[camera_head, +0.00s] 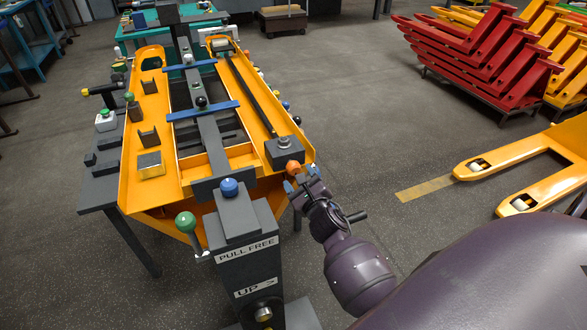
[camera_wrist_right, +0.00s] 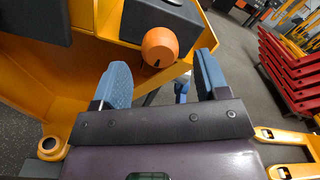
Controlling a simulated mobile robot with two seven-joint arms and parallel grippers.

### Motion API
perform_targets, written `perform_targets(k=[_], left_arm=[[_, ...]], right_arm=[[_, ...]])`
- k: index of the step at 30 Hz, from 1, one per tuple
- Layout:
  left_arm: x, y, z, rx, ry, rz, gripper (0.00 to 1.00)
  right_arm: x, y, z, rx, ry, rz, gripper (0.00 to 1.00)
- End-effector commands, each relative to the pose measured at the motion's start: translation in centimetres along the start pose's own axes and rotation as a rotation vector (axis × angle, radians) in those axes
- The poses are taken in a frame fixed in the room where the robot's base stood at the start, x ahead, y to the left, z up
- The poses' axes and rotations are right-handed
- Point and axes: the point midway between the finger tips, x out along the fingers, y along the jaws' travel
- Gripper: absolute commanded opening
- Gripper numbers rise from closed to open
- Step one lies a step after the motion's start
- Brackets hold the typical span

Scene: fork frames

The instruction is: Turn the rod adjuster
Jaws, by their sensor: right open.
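The orange fork frame (camera_head: 133,165) lies on a dark stand, with a long dark rod (camera_head: 250,100) along its right fork. The rod runs to a dark block (camera_head: 284,152) near the fork's near end. An orange ball knob (camera_head: 293,167) sits at the block's near side; it also shows in the right wrist view (camera_wrist_right: 160,46). Which part is the rod adjuster is not labelled. My right gripper (camera_head: 300,178) is just in front of the knob. Its blue fingers are open, one to each side of the knob in the wrist view (camera_wrist_right: 162,66). My left gripper is out of view.
A dark post with a "PULL FREE" sign (camera_head: 247,249), a blue ball (camera_head: 229,187) and a green knob (camera_head: 186,222) stand left of my right arm. A yellow pallet fork (camera_head: 520,170) and stacked red frames (camera_head: 480,60) are to the right. Open floor lies between.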

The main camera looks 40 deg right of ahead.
Motion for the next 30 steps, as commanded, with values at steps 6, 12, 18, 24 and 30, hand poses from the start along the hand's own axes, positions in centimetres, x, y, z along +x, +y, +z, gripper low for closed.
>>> perform_targets(k=[6, 12, 18, 24, 30], left_arm=[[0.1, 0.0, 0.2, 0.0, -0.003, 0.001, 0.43], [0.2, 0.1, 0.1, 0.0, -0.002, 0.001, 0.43], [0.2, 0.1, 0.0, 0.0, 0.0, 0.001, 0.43], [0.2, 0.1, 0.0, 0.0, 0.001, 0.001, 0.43], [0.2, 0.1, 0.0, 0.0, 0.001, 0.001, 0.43]], right_arm=[[3.1, 0.0, -0.1, 0.001, 0.001, 0.001, 0.68], [4.5, 0.0, -0.1, 0.001, 0.001, 0.001, 0.68], [4.8, 0.0, 0.0, 0.001, 0.0, 0.0, 0.68], [4.7, 0.0, 0.0, 0.001, 0.0, 0.0, 0.59], [4.7, 0.0, 0.0, 0.001, 0.0, 0.0, 0.28]])
